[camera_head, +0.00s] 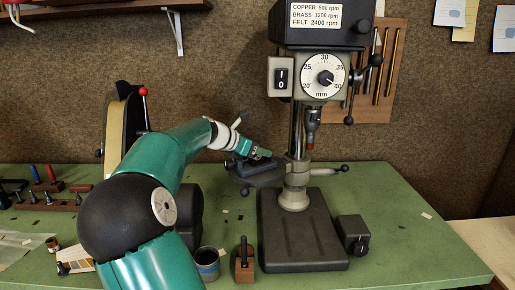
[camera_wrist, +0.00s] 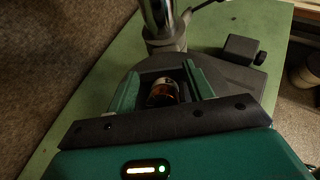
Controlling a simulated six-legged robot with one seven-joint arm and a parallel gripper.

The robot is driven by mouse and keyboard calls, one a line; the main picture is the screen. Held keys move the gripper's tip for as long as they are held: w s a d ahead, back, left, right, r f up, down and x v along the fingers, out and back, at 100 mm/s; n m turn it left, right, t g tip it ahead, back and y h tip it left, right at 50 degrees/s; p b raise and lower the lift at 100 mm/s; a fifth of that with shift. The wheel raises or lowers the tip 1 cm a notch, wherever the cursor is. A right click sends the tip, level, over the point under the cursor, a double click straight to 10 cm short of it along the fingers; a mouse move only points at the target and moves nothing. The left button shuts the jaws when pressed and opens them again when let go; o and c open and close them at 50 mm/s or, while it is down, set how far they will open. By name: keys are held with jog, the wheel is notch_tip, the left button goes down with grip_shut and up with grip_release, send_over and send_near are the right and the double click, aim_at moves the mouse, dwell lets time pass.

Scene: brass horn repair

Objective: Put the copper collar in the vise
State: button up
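The copper collar (camera_wrist: 162,93) shows in the wrist view as a small shiny brown ring, down in the dark vise. It sits between the two green fingers of my gripper (camera_wrist: 162,88), with a gap on each side. The fingers are open and stand at the vise. In the head view my gripper (camera_head: 255,151) is over the dark vise (camera_head: 258,174) on the drill press table, and the collar is hidden there. I cannot tell whether the vise jaws touch the collar.
The drill press column (camera_head: 296,135) stands right behind the vise, with the drill chuck (camera_head: 312,118) above right. A handle (camera_head: 335,169) sticks out right. A tin (camera_head: 207,264) and a wooden block with a black peg (camera_head: 244,266) stand in front. The bench's right side is mostly clear.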

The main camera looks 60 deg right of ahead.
jog(key=shift+s+a+r, duration=0.1)
jog(key=shift+a+r, duration=0.1)
jog(key=shift+r, duration=0.05)
jog(key=shift+d, duration=0.1)
jog(key=v, duration=1.2)
jog(key=shift+r, duration=0.1)
